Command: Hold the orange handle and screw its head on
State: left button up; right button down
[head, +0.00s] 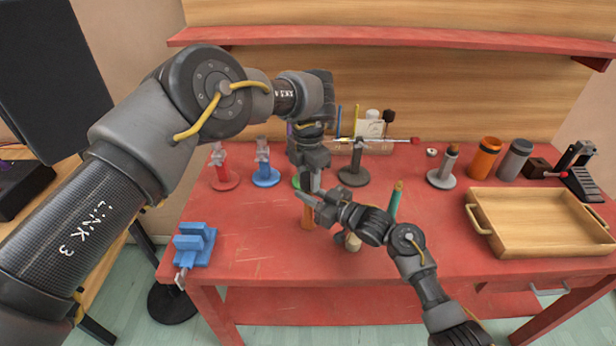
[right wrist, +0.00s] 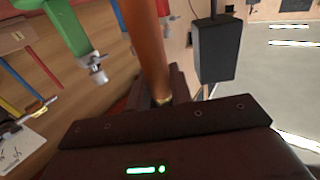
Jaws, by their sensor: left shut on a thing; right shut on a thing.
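The orange handle (head: 308,217) stands roughly upright over the table, partly hidden by my grippers in the head view. My right gripper (head: 314,200) is shut on it near its upper end. In the right wrist view the orange handle (right wrist: 147,42) runs out from between the fingers, with a brass-coloured end (right wrist: 164,101) at them. My left gripper (head: 313,184) points down from above, directly over the right one. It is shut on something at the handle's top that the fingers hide. I cannot make out the head or whether it touches the handle.
A teal stick (head: 395,203) and a pale piece (head: 352,243) stand close to the right arm. Red (head: 223,175) and blue (head: 265,172) stands are behind. A blue vise (head: 194,245) is at the left edge, a wooden tray (head: 540,246) at right.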

pick_arm(q)
jog(key=o, duration=1.1)
jog(key=shift+o, duration=0.2)
jog(key=shift+r, duration=0.1)
notch_tip(320, 180, up, 7)
jog(key=shift+r, duration=0.2)
pick_arm(e)
jog(key=c, duration=1.2)
grip_release()
jog(key=shift+o, duration=0.2)
